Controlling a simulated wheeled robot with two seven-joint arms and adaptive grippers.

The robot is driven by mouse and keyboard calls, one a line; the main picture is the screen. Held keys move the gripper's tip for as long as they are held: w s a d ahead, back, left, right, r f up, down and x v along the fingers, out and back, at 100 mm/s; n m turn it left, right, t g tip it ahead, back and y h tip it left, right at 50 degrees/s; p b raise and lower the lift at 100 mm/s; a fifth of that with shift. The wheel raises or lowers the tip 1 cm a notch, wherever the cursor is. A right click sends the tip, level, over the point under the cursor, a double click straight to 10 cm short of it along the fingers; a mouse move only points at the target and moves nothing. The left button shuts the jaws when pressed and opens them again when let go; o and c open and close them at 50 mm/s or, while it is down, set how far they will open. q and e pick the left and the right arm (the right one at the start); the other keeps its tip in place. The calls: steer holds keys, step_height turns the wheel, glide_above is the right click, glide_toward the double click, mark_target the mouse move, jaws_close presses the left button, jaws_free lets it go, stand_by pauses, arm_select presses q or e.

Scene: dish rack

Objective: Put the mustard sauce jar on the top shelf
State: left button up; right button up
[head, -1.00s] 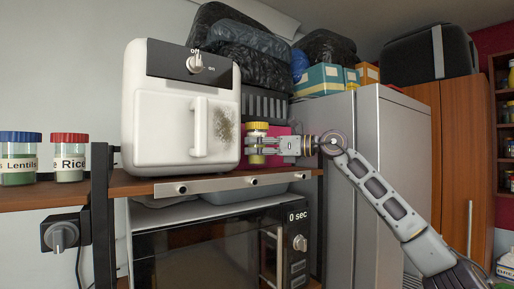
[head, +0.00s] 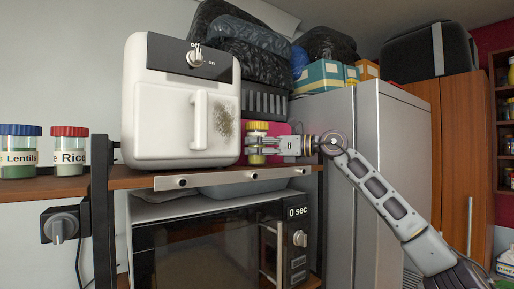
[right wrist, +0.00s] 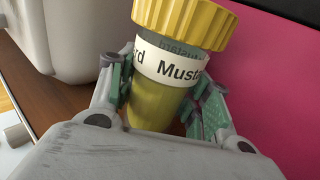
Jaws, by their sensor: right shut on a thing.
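The mustard jar (head: 257,148) has a yellow lid and shows in the head view just right of the white air fryer, at the level of the wooden shelf (head: 140,182). In the right wrist view the jar (right wrist: 160,108) has a white label reading "Must", and it stands nearly upright between the fingers. My right gripper (head: 262,146) is shut on the jar's body, coming from the right. It also shows in the right wrist view (right wrist: 168,100). Whether the jar's base touches the shelf is hard to tell. My left gripper is not in view.
The white air fryer (head: 150,110) stands close left of the jar. A pink panel (right wrist: 275,65) is right behind it. Lentils (head: 18,155) and Rice (head: 69,155) jars stand at the far left. A microwave (head: 200,245) is below; a grey cabinet (head: 390,150) is right.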

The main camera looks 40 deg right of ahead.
steer(key=shift+f, duration=0.2)
stand_by(0.3)
steer(key=o, duration=1.4)
steer(key=shift+c, duration=0.2)
steer(key=shift+s+d, duration=0.1)
steer(key=shift+s, duration=0.4)
steer(key=shift+s+d, duration=0.1)
steer(key=shift+s, duration=0.05)
steer(key=shift+s+d, duration=0.4)
steer(key=shift+s, duration=0.1)
steer(key=v, duration=0.9)
steer(key=shift+s, duration=0.25)
steer(key=shift+d, duration=0.15)
steer(key=shift+c, duration=0.2)
